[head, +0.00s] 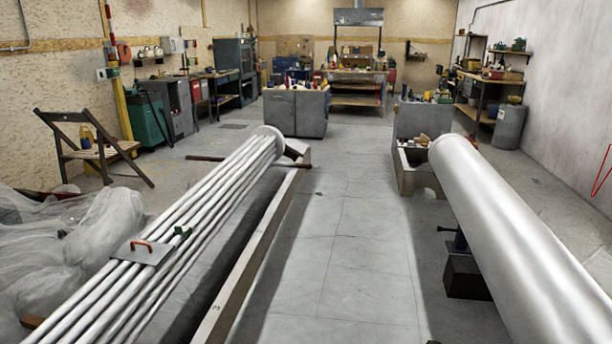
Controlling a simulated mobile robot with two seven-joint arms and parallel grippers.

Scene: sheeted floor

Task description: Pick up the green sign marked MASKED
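I cannot make out a sign marked MASKED in the head view. A small dark green object (181,232) sits on the bundle of pale tubes at the left, next to a grey plate (146,252) with an orange-brown handle. It is too small to tell what it is. A small green-and-white box or panel (107,73) is on the yellow post at the left wall, with no readable text. Neither of my grippers is in view.
The pale tube bundle (190,200) runs along the left and a large pale cylinder (500,230) along the right. Clear floor (345,240) lies between them.

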